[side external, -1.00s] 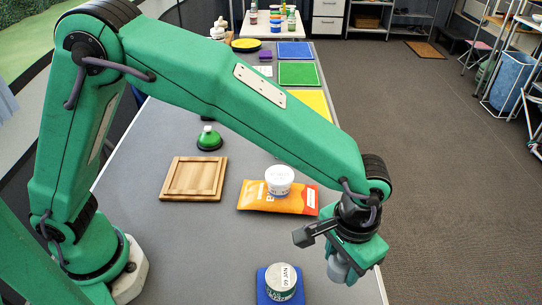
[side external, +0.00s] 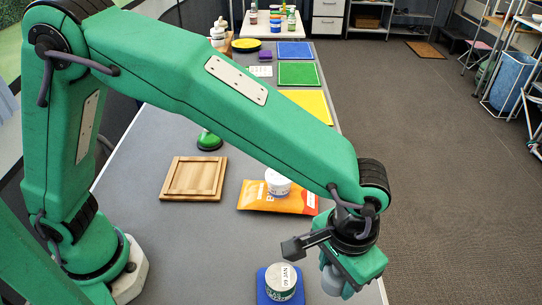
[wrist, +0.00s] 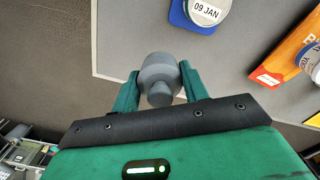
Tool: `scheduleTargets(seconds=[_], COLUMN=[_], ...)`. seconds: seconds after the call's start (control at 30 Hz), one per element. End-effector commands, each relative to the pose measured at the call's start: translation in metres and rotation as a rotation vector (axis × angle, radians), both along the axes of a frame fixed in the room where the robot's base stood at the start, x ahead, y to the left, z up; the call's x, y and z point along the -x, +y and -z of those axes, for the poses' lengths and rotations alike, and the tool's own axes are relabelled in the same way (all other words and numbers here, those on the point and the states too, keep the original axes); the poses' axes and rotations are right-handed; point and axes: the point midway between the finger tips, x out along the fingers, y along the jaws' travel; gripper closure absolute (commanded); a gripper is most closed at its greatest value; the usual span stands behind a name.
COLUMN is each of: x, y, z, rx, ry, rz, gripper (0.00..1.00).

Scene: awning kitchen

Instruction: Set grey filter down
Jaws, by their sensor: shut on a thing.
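The grey filter (wrist: 160,70) is a rounded grey piece with a stepped, narrower end. It sits between the two green fingers of my gripper (wrist: 160,92) in the wrist view. In the side view the grey filter (side external: 332,281) hangs below my gripper (side external: 340,285), near the table's right edge. My gripper is shut on it. Whether its underside touches the table cannot be told.
A tin labelled 09 JAN (side external: 281,276) stands on a blue mat (side external: 262,297) left of my gripper. Behind are an orange packet (side external: 255,198) with a white tub (side external: 278,183) on it, and a wooden board (side external: 194,179). Bare grey table (side external: 225,240) lies between.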

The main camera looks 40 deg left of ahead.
Motion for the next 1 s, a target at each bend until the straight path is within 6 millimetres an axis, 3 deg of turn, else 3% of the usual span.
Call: scheduleTargets(seconds=[0.17, 0.37, 0.67, 1.0], x=[-0.008, -0.038, -0.127, -0.223], y=[0.001, 0.008, 0.043, 0.113], z=[0.000, -0.001, -0.003, -0.003], rx=[0.000, 0.001, 0.000, 0.000], ry=[-0.001, -0.001, -0.001, 0.000], rz=[-0.007, -0.037, -0.118, -0.211], gripper=[0.80, 0.80, 0.80, 0.80])
